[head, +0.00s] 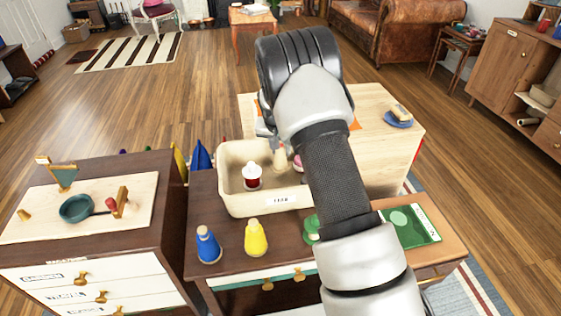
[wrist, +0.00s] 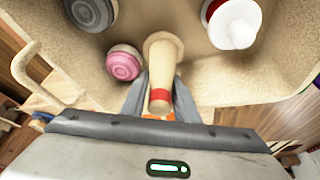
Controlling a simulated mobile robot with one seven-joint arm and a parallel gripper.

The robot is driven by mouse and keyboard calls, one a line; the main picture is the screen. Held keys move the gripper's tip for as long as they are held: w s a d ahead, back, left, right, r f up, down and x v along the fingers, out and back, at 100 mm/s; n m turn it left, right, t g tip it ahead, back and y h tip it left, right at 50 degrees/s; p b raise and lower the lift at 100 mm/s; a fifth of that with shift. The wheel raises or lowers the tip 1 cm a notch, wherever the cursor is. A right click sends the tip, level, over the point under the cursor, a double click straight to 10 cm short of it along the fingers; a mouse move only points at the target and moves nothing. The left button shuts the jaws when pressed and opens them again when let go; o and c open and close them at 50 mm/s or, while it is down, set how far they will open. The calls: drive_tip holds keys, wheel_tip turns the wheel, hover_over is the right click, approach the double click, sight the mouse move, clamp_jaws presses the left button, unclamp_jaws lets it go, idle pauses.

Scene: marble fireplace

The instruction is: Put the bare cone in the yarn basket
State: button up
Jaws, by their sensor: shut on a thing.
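The bare cone (wrist: 165,58) is cream with a red band near its narrow end. My gripper (wrist: 160,88) is shut on it, one finger on each side. In the head view the cone (head: 280,158) shows pale below my gripper (head: 277,143), within the outline of the cream yarn basket (head: 238,206), which has a label on its front. The basket's inside (wrist: 195,75) fills much of the wrist view behind the cone. I cannot tell whether the cone's wide base touches the basket floor.
The basket holds a red-and-white cone (head: 253,177), a pink one (wrist: 123,66) and a grey one (wrist: 90,8). Blue (head: 207,246), yellow (head: 256,239) and green (head: 311,231) cones stand in front of it. A green card (head: 410,227) lies at right. My arm hides the basket's right side.

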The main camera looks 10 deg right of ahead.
sight(281, 156)
drive_tip(key=shift+f+b, duration=0.4)
drive_tip(key=shift+f, duration=1.3)
drive_tip(key=shift+f, duration=0.15)
drive_tip(key=o, duration=1.1)
